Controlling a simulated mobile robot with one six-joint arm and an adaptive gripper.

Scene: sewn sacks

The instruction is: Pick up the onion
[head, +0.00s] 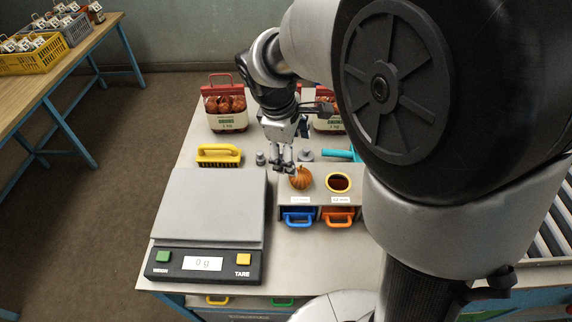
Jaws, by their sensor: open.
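A round orange-brown onion with ribbed skin (301,178) sits on top of a low grey box (318,189), at its left half. Whether it rests in an opening there cannot be told. My gripper (284,169) points down just left of and behind the onion. Its fingers are apart with nothing visible between them. Whether a finger touches the onion cannot be told.
The box has a yellow-ringed hole (339,183) and blue (299,216) and orange (338,217) handles. A scale (208,222) reading 0 g stands left. A yellow brush (219,154), small weights (261,159) and net sacks of onions (226,108) stand behind.

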